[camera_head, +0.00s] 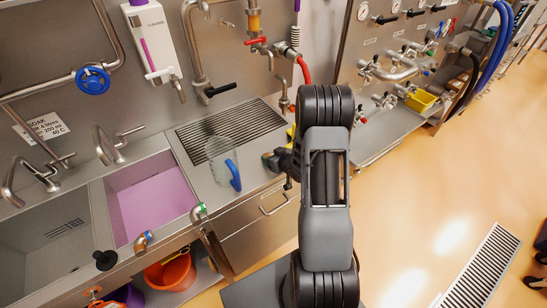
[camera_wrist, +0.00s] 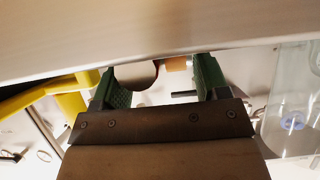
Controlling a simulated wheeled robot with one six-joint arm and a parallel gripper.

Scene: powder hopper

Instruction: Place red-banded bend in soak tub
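The soak tub (camera_head: 108,200) is the sink basin holding pink-purple liquid, at the left in the head view. My gripper (camera_head: 270,160) is at the counter, right of the tub and the jug, partly hidden by my arm. In the wrist view the green-padded fingers (camera_wrist: 160,80) stand apart. Between them shows a pale rounded piece with a reddish edge (camera_wrist: 140,76) and a brownish piece by the right finger. This may be the red-banded bend; I cannot tell whether it is gripped.
A clear jug with a blue handle (camera_head: 225,165) stands between the tub and my gripper. A black stopper-like object (camera_head: 105,260) is on the front edge. A grey empty basin (camera_head: 45,245) is left of the tub. Taps (camera_head: 110,145) rise behind the basins.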

